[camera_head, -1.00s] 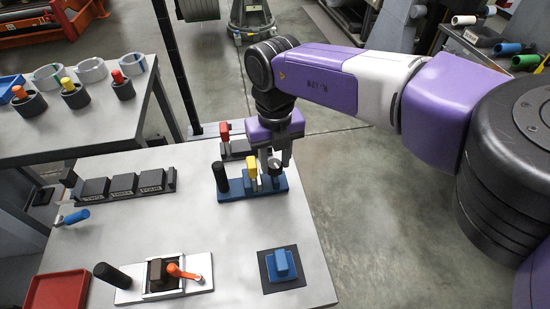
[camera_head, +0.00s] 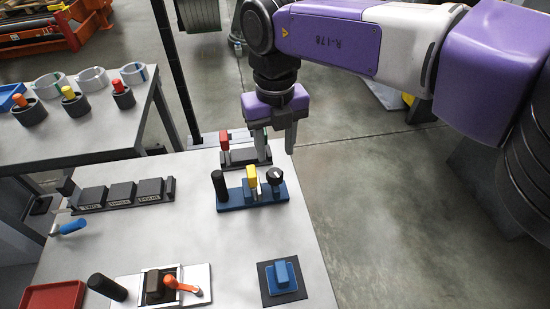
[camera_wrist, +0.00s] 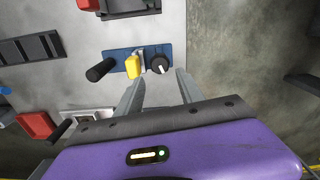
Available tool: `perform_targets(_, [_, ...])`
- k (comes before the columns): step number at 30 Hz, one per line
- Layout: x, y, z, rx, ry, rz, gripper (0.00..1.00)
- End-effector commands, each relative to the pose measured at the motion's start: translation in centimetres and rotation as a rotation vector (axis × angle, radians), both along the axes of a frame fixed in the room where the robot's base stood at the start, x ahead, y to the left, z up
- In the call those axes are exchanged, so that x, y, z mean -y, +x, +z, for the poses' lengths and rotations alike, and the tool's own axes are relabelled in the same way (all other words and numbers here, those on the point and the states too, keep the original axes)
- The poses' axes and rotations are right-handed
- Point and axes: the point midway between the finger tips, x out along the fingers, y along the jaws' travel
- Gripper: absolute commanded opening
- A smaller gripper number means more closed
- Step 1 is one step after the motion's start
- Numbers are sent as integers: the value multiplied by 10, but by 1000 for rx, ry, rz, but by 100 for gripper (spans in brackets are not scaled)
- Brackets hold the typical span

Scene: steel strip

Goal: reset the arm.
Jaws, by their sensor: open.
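My gripper (camera_head: 278,142) is open and empty, above the right part of the table near its back edge. It also shows in the wrist view (camera_wrist: 160,92), its two fingers spread apart. In front of it lies a blue base (camera_head: 236,197) with a black post (camera_head: 219,186), a yellow-topped switch (camera_head: 252,174) and a round black knob (camera_head: 274,174). In the wrist view the knob (camera_wrist: 158,65) shows beyond and between the fingertips. I cannot tell that the fingers touch anything.
A red-handled switch (camera_head: 225,138) stands behind the blue base. The grey table (camera_head: 215,236) also carries a black three-part rack (camera_head: 121,192), an orange-handled device (camera_head: 181,286), a blue block (camera_head: 282,275) and a red tray (camera_head: 54,297). A black pole (camera_head: 176,70) rises behind. Open floor lies right.

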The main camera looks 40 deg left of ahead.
Motion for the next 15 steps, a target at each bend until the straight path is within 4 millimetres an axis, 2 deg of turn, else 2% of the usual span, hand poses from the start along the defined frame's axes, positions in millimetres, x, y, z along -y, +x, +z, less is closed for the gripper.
perform_targets(3, [0, 0, 6, 1, 0, 0, 45])
perform_targets(15, [0, 0, 6, 0, 0, 1, 45])
